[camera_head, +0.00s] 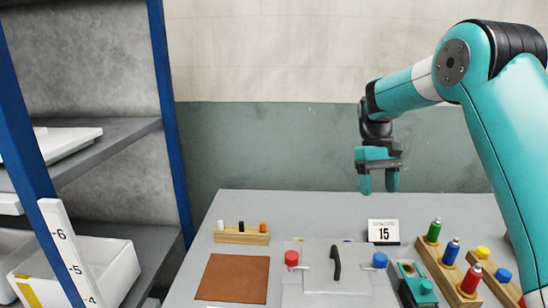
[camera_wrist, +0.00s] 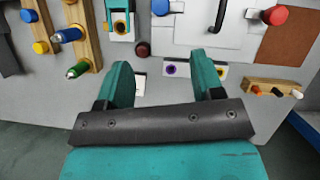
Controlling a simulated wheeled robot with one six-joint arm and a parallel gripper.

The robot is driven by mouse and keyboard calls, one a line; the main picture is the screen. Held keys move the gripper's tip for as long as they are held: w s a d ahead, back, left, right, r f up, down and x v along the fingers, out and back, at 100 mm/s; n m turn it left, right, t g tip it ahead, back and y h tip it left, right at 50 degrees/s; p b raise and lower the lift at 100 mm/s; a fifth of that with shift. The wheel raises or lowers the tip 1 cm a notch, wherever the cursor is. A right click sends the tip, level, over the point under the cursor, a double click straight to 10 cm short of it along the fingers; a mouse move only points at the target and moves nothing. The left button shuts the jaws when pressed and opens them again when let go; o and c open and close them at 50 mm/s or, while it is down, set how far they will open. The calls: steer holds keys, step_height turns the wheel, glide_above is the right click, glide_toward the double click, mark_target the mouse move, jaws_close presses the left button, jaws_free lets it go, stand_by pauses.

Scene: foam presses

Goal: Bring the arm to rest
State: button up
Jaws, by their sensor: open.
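My gripper (camera_head: 379,182) hangs at the end of my teal arm, fingers pointing down, above the far part of the grey table (camera_head: 300,208). Its two teal fingers are apart with nothing between them. In the wrist view my gripper (camera_wrist: 165,80) also shows open and empty, over the table near its far edge. No object touches the fingers in either view.
On the table stand a press plate with a black handle (camera_head: 336,262), a card reading 15 (camera_head: 384,232), wooden racks with coloured bottles (camera_head: 452,252), a small peg block (camera_head: 240,236) and a brown mat (camera_head: 236,278). A blue-post shelf (camera_head: 170,130) stands left.

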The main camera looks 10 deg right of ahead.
steer(key=s+a+r+n+t, duration=0.2)
steer(key=s+a+r, duration=0.1)
steer(key=s+a, duration=0.35)
steer(key=s+a+r+n+t, duration=0.1)
steer(key=s+a+r+n, duration=0.15)
steer(key=s+a, duration=0.35)
steer(key=s+a+n+y, duration=0.1)
steer(key=s+a+y, duration=0.1)
steer(key=s+a, duration=0.3)
steer(key=s+a+n+t+y, duration=0.1)
steer(key=s+a, duration=0.4)
steer(key=s, duration=0.6)
steer(key=shift+f+n+y, duration=0.4)
steer(key=shift+f+n, duration=0.05)
steer(key=shift+n, duration=0.2)
steer(key=shift+a, duration=0.1)
